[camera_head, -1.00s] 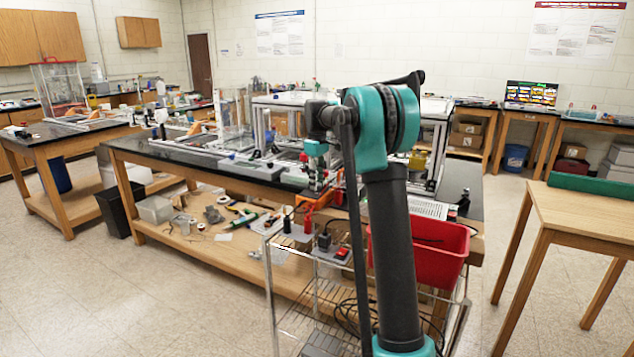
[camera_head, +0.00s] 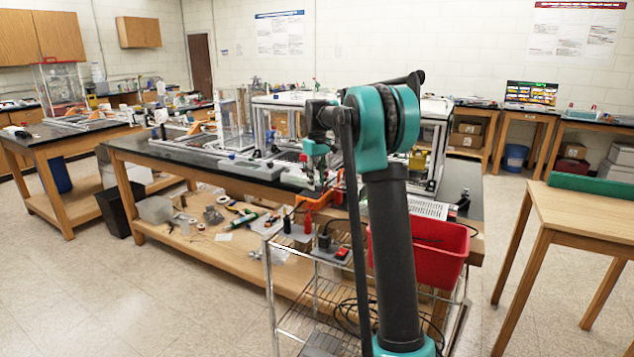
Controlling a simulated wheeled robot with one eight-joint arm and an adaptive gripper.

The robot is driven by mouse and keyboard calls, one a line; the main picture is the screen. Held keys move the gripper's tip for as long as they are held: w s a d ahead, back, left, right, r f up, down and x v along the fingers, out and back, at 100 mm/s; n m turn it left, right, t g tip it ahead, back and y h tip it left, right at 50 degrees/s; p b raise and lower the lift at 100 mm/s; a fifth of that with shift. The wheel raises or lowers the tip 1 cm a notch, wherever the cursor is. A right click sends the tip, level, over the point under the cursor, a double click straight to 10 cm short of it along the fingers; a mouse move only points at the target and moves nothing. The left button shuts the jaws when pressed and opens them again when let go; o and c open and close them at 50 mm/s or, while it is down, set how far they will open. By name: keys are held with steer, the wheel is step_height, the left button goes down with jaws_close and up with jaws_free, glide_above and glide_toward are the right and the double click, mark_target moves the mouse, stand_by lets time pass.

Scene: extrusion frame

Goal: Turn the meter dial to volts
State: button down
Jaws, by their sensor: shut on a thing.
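My gripper (camera_head: 318,180) points down at the front edge of the black-topped bench (camera_head: 150,154), left of my dark forearm. It is small in the head view and its fingers blend into the clutter. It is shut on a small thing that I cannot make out. An orange object (camera_head: 331,194) lies right by the fingertips; I cannot tell if it is the meter. The meter's dial and its markings cannot be read at this distance.
A wire cart (camera_head: 268,290) stands in front of the bench, with a red bin (camera_head: 440,250) at its right. Metal-framed enclosures (camera_head: 265,125) stand on the bench. A wooden table (camera_head: 590,215) is at the right. The floor at the left is clear.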

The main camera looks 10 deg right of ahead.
mark_target(317, 184)
steer(key=c, duration=1.2)
jaws_free()
step_height(317, 184, up, 12)
